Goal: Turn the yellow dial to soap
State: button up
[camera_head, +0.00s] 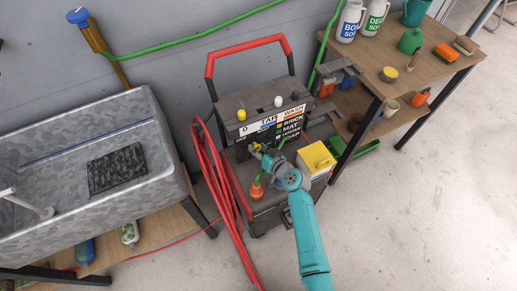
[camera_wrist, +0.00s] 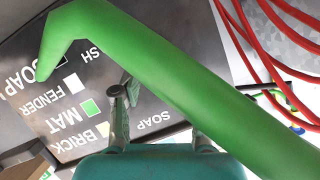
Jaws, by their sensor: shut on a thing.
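The dark pressure washer (camera_head: 252,200) stands by the wall with a red handle. Its label panel (camera_head: 284,126) carries TAP and WASH headings and BRICK, MAT, FENDER and SOAP lines. The label also shows in the wrist view (camera_wrist: 62,118). The dial's pointer is hidden.
Red hose (camera_head: 222,190) hangs left of the machine. Open floor lies at the lower right.

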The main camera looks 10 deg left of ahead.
jog(key=o, duration=1.1)
jog(key=v, duration=1.2)
jog(key=shift+f, duration=0.1)
